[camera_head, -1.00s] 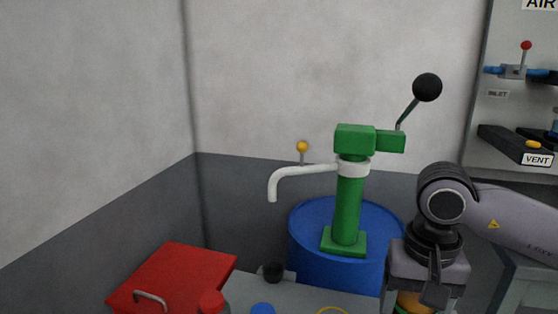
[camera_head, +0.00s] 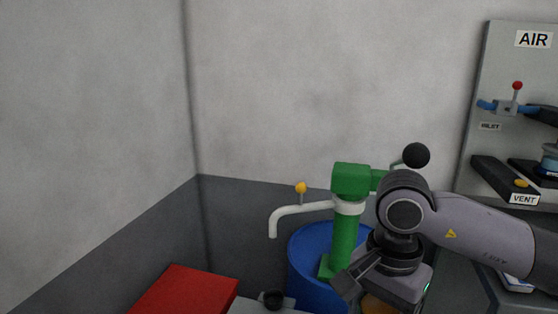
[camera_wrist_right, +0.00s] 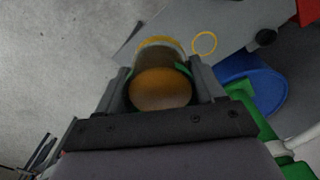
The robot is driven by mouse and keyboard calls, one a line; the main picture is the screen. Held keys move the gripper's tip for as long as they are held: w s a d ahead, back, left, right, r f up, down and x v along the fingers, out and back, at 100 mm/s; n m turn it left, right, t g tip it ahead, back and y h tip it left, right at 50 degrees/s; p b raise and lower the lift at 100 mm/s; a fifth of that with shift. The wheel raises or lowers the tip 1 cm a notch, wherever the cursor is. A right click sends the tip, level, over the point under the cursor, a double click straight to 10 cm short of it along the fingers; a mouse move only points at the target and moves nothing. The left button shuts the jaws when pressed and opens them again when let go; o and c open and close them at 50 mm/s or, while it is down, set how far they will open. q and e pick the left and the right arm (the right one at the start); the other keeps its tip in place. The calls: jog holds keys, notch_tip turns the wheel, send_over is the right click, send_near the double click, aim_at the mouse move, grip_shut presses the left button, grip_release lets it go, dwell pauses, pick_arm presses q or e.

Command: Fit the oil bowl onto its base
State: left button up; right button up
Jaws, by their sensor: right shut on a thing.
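My right gripper (camera_wrist_right: 162,90) is shut on the oil bowl (camera_wrist_right: 160,88), an amber, rounded cup with a clear-looking rim, held between the two fingers. In the head view only a brownish bit of the bowl (camera_head: 376,304) shows under the right gripper (camera_head: 372,300), at the bottom edge, in front of the blue drum. The wall panel (camera_head: 520,60) marked AIR stands at the right. A grey-blue part (camera_head: 549,162) is cut off at its right edge; I cannot tell whether it is the bowl's base. My left gripper is not in view.
A green pump (camera_head: 345,235) with a pale spout and black-knobbed lever stands on the blue drum (camera_head: 308,265), close to my right arm. A red box (camera_head: 185,292) is at lower left. A yellow ring (camera_wrist_right: 204,43) lies on the grey bench (camera_wrist_right: 190,20).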

aim_at(371, 304)
jog(key=r+m+p, duration=0.1)
jog(key=a+r+m, duration=0.1)
jog(key=shift+a+r+p, duration=0.3)
jog(key=shift+r+p, duration=0.05)
jog(key=shift+s+a+r+m+p, duration=0.1)
jog(key=shift+a+r+m+p, duration=0.2)
jog(key=shift+m, duration=0.1)
jog(key=shift+d+f+n, duration=0.3)
jog(key=shift+f, duration=0.05)
jog(key=d+f+n, duration=0.6)
jog(key=d+n, duration=0.2)
jog(key=n, duration=0.3)
jog(key=shift+d, duration=0.3)
jog(key=shift+f, duration=0.15)
